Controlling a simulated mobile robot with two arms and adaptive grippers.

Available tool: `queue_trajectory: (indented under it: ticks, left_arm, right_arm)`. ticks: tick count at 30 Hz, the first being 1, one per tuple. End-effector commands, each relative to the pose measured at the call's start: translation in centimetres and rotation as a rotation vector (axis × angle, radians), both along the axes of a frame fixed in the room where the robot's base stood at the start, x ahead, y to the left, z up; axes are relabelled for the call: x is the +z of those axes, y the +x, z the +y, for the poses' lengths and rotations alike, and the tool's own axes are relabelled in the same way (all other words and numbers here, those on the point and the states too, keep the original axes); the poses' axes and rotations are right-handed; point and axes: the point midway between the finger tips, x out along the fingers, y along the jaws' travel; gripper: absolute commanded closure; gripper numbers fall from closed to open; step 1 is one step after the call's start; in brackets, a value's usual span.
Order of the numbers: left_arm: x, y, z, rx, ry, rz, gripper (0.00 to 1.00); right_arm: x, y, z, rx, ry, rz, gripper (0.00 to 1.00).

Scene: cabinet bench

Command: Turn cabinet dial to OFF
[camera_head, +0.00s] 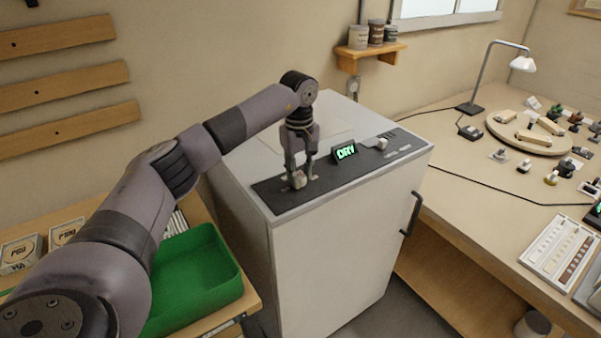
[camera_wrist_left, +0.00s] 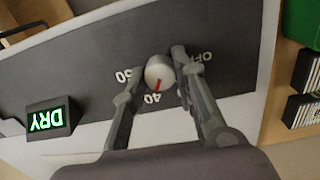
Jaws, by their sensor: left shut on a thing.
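The white cabinet (camera_head: 330,250) has a dark control panel (camera_head: 272,192) on its top. The pale round dial (camera_head: 298,181) sits at the panel's left end. In the left wrist view the dial (camera_wrist_left: 158,70) carries a red mark that points toward the "40" label. "50" stands to the left of the dial and "OFF" to its right. My left gripper (camera_head: 301,175) points down over the dial, its fingers (camera_wrist_left: 157,66) shut on the dial's two sides. A small green-lit display (camera_head: 345,152) reads "DRY". My right gripper is not in view.
A white knob (camera_head: 381,143) stands at the panel's right end. A green tray (camera_head: 200,275) lies on the bench left of the cabinet. A wooden workbench (camera_head: 470,195) with a lamp (camera_head: 508,60) and several small parts stands at the right.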

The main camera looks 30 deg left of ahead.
Motion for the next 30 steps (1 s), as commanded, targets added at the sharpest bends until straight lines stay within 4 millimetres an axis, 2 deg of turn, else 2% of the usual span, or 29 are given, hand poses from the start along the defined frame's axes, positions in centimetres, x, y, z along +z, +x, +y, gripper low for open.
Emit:
queue_trajectory:
  ticks: [14,20,30]
  left_arm:
    - [0.04,-0.02,0.02,0.063,0.000,0.002,1.00]
    - [0.10,0.01,0.01,0.192,0.000,0.001,1.00]
    - [0.07,0.02,0.01,0.508,0.001,0.001,1.00]
  right_arm:
    - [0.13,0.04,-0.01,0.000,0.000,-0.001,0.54]
    - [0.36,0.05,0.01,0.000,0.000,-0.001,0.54]
    - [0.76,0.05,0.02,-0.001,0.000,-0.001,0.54]
